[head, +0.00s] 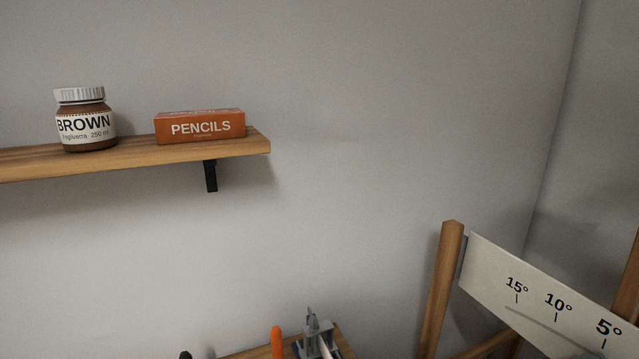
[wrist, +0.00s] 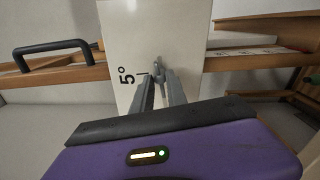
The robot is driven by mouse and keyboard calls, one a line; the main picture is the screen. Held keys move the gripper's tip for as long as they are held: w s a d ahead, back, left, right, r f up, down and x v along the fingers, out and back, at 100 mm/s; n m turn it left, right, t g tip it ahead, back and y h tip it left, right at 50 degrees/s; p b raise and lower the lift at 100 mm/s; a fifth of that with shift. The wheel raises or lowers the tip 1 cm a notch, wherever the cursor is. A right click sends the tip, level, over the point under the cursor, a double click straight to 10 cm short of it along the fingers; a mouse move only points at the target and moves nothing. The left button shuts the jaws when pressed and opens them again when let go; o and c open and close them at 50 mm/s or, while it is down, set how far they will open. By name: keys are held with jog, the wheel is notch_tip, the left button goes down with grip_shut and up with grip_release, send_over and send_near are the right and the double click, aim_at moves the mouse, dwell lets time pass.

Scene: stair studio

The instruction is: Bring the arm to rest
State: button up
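My gripper (wrist: 159,84) shows in the wrist view, with two grey fingers reaching forward past the purple wrist housing. A gap shows between the fingers, and I see nothing clearly held in it. A small grey piece shows at the fingertips; I cannot tell whether it is part of them or lies beyond. Behind the fingers is a white scale board (wrist: 120,40) marked 5°. I cannot tell how far the fingertips are from it. In the head view the scale board (head: 485,265) is tilted and marked 15°, 10° and 5°. My arm and gripper do not show there.
A wall shelf (head: 130,155) holds a brown jar (head: 86,120) and an orange pencils box (head: 200,127). A wooden post (head: 440,285) stands beside the board. Below are an orange item (head: 277,342) and a grey tool (head: 313,335). A black handle (wrist: 50,50) shows at the wrist view's left.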

grip_shut()
jog(key=shift+f+m+b, duration=0.2)
jog(key=shift+m+b, duration=0.4)
jog(key=shift+b, duration=0.25)
jog(key=o, duration=0.5)
grip_release()
jog(key=shift+r, duration=0.15)
jog(key=shift+a, duration=0.1)
jog(key=shift+p+v, duration=0.65)
jog(key=shift+v, duration=2.3)
